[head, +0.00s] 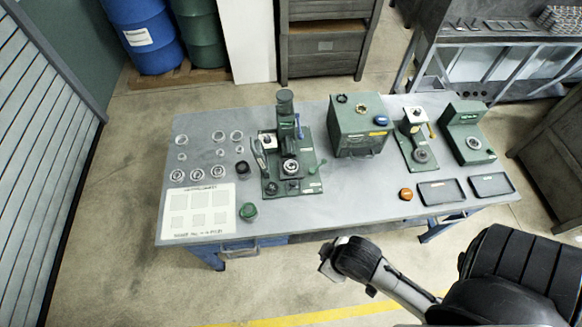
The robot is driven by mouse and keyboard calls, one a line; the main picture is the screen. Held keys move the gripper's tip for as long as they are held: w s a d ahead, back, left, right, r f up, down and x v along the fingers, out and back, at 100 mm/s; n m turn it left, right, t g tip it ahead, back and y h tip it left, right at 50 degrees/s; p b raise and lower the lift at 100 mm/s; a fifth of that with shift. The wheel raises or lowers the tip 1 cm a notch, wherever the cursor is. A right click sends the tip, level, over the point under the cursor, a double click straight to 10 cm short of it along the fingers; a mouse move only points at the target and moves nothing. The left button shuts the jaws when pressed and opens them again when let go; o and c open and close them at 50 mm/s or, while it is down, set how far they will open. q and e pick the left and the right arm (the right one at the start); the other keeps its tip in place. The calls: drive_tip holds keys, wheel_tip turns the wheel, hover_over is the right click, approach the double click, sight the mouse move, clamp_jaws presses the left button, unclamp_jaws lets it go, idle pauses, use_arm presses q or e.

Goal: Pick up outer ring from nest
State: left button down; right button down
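Several metal rings lie on the left part of the grey table (345,190). Larger rings, such as one ring (218,136) and another ring (236,136), form the back row, with smaller rings in front. A nearer row (197,174) holds several rings that seem to have inner parts. At this size I cannot tell which ring is the outer ring in its nest. My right gripper (328,268) hangs off the table's front edge, apart from all rings; its finger opening is too small to make out. My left gripper is not in view.
A printed white sheet (198,213) lies front left beside a green round part (248,211). A green press (286,140), a green box (360,125) and two more green devices stand rightward. Two dark trays (441,191) lie front right. The table's front middle is clear.

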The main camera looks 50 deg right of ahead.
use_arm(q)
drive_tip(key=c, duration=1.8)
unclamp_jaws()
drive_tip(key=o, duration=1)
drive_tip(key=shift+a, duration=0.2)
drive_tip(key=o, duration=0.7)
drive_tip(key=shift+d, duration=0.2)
